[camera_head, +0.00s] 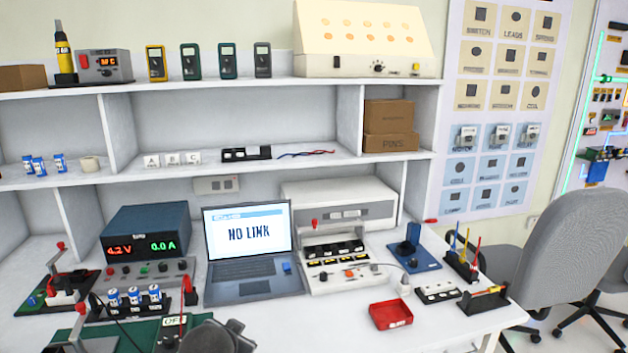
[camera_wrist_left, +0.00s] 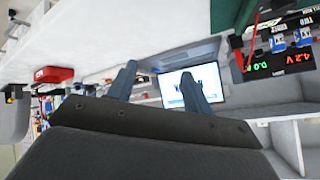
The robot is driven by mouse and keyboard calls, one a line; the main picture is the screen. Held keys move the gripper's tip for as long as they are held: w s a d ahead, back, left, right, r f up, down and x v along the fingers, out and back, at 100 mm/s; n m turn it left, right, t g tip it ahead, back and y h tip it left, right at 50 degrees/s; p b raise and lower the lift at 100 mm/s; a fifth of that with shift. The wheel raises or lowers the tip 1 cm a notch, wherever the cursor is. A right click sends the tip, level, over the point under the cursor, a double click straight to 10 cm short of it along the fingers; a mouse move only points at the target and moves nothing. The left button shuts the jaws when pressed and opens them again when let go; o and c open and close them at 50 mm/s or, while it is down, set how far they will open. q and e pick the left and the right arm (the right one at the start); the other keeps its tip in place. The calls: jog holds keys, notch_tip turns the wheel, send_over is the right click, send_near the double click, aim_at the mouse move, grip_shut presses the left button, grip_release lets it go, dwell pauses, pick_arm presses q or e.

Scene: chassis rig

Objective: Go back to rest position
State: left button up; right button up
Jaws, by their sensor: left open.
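My left gripper (camera_wrist_left: 158,88) shows in the left wrist view with its two blue-grey fingers spread apart and nothing between them. That view is upside down. The laptop (camera_wrist_left: 178,88) shows behind and between the fingers, some distance away. In the head view, a dark rounded part at the bottom edge looks like part of my arm, in front of the bench; the fingers cannot be made out there. My right gripper is in neither view.
The laptop (camera_head: 248,289) reads "NO LINK". A blue power supply (camera_head: 146,232) stands left of it, a white test fixture (camera_head: 340,265) right of it. A red tray (camera_head: 391,315) sits near the front edge. A green mat (camera_head: 141,331) lies front left. A grey chair (camera_head: 567,245) stands right.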

pick_arm(q)
jog(key=s+d+f+n+g+p, duration=0.1)
jog(key=s+f+g, duration=0.1)
jog(key=s+f, duration=0.5)
jog(key=s+d+f+n+g+h+p, duration=0.1)
jog(key=s+f+g, duration=0.2)
jog(key=s+f, duration=0.4)
jog(key=s+d+f+n+g+p, duration=0.1)
jog(key=s+f, duration=0.6)
jog(key=s, duration=1.1)
jog(key=shift+s+f+g+h, duration=0.2)
jog(key=shift+f+g+h, duration=0.1)
jog(key=shift+g, duration=0.4)
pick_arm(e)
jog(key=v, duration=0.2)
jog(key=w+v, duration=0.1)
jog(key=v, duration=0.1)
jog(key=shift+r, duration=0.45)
